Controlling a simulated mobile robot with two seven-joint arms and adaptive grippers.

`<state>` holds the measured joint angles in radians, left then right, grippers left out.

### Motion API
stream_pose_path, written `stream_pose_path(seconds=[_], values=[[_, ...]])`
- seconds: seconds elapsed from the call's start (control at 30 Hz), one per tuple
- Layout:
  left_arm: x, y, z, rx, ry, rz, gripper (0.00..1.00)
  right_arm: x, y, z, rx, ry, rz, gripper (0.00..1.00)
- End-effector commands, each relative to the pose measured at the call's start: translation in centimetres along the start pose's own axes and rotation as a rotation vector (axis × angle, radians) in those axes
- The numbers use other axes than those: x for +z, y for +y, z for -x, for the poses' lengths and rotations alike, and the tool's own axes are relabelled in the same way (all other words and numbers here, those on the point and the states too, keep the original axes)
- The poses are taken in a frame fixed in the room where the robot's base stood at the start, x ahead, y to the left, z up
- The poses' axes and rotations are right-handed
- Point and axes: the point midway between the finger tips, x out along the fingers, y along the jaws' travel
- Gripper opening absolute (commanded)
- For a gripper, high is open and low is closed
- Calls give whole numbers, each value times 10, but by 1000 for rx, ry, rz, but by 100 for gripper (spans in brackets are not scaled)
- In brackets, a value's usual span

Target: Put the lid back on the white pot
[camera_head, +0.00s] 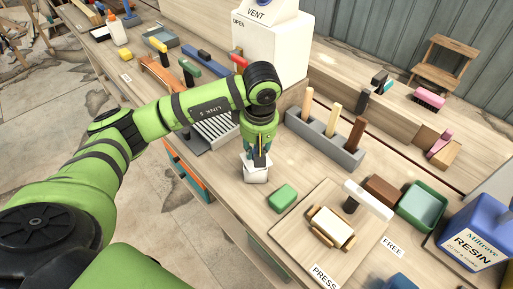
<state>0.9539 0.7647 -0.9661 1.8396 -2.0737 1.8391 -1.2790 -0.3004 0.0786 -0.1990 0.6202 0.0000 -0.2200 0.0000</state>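My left gripper (258,157) points down from the green arm onto a small white container (256,175), which seems to be the white pot, on the workbench. The fingers are dark and narrow, right over the top of the white container. The gripper covers part of it, and I cannot tell whether the fingers are shut on anything. I cannot make out a separate lid. My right gripper is not in view.
A green block (283,197) lies right of the pot. A grey rack (325,138) with upright wooden pieces stands behind. A board (300,240) bears a cream block in a wooden frame. A blue resin container (478,230) stands at the right.

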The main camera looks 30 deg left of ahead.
Motion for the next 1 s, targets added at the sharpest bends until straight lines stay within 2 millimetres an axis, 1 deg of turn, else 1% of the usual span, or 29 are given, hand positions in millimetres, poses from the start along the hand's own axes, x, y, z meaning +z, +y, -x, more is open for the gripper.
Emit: stream_pose_path(seconds=[0.5, 0.9, 0.93, 1.0], values=[[0, 0, -1, 0, 0, 0, 8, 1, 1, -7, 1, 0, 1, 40], [0, 0, -1, 0, 0, 0, 8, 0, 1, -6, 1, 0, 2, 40], [0, 0, -1, 0, 0, 0, 28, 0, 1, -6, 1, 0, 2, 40], [0, 0, -1, 0, 0, 0, 52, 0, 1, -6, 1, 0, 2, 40]])
